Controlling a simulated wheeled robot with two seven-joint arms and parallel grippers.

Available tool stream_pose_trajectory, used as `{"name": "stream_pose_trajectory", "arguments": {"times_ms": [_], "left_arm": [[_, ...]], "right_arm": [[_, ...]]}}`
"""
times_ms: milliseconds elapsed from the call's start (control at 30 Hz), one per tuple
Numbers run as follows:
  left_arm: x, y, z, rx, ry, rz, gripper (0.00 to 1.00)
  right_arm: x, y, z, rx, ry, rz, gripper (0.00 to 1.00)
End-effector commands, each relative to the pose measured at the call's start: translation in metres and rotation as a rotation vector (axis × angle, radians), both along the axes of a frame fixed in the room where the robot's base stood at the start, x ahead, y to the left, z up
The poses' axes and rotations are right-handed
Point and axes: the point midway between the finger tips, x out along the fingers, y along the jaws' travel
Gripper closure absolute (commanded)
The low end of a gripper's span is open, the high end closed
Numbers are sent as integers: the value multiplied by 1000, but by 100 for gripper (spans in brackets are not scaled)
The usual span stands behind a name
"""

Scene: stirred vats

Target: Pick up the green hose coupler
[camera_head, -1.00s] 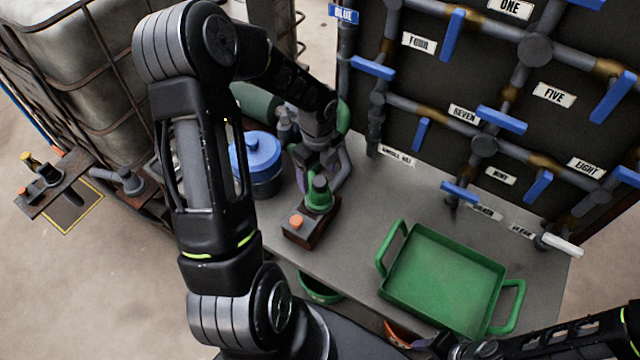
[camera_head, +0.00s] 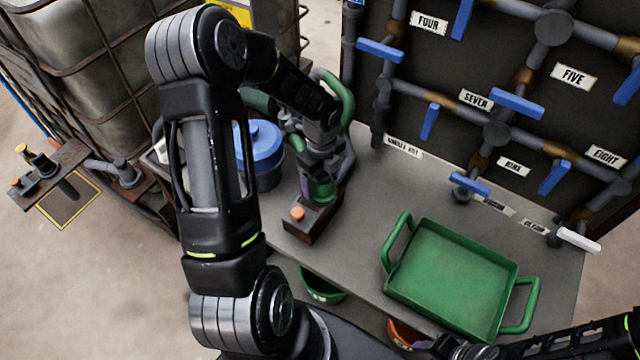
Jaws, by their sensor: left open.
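The green hose coupler (camera_head: 323,191) stands on a small dark block with an orange button, on the grey bench. My left gripper (camera_head: 318,172) points down over it, its fingers open and close around its upper part. The gripper and wrist hide the coupler's top, and I cannot tell whether the fingers touch it. Part of my right arm shows at the lower right edge, but its gripper is not visible.
A blue-lidded pot (camera_head: 262,150) stands just left of the gripper. A green tray (camera_head: 455,275) lies on the bench to the right. Behind is a pipe panel (camera_head: 440,150) with blue valve handles. Bench space between block and tray is clear.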

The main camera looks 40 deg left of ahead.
Motion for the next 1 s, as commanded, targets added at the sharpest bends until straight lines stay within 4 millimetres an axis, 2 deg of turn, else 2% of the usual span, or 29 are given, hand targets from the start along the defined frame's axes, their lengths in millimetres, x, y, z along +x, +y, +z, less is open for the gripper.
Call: {"name": "stream_pose_trajectory", "arguments": {"times_ms": [33,100,700,1000], "left_arm": [[0,0,-9,0,0,0,27],[0,0,-10,1,-1,0,27],[0,0,-8,1,0,0,27],[0,0,-8,1,0,-1,51]], "right_arm": [[1,0,-7,2,-3,0,60],[1,1,-8,2,-4,1,60],[1,1,-6,3,-3,1,60],[1,0,-6,3,-3,1,60]]}}
